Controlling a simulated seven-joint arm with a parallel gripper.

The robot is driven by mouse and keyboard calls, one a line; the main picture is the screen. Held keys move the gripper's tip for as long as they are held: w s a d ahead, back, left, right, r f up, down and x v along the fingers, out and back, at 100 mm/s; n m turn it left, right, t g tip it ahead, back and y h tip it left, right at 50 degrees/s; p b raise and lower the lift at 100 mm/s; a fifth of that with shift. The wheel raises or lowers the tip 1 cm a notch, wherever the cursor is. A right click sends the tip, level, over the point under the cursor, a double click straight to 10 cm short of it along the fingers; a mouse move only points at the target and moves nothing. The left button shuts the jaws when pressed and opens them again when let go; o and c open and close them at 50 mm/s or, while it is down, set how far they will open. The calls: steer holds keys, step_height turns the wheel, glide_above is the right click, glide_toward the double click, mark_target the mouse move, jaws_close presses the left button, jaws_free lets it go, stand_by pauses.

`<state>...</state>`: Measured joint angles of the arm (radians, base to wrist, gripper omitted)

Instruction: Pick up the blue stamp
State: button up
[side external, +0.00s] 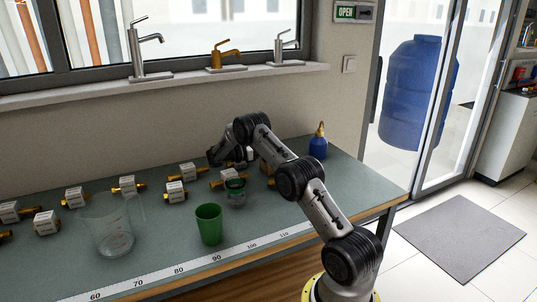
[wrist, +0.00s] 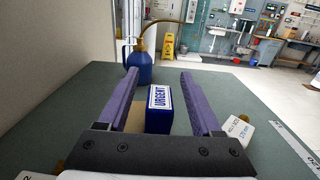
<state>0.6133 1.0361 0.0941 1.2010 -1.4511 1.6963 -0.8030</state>
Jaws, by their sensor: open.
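The blue stamp (wrist: 158,118) is a blue block with a white "URGENT" label. In the wrist view it sits on the table between the two purple fingers of my gripper (wrist: 160,74). The fingers are open, with a gap on both sides of the stamp; the right gap looks wider. The stamp's lower front is hidden behind the gripper's dark body. In the side external view I cannot make out the stamp, and my arm covers much of that part of the table.
A blue bottle (wrist: 138,68) with a brass spout stands beyond the fingers; it also shows in the side external view (side external: 318,148). A white-labelled fitting (wrist: 239,130) lies right of the right finger. A green cup (side external: 209,224), a clear beaker (side external: 114,237) and several labelled brass fittings stand leftward.

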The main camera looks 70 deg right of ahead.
steer(key=shift+s+d, duration=0.35)
jaws_close()
steer(key=shift+r, duration=0.1)
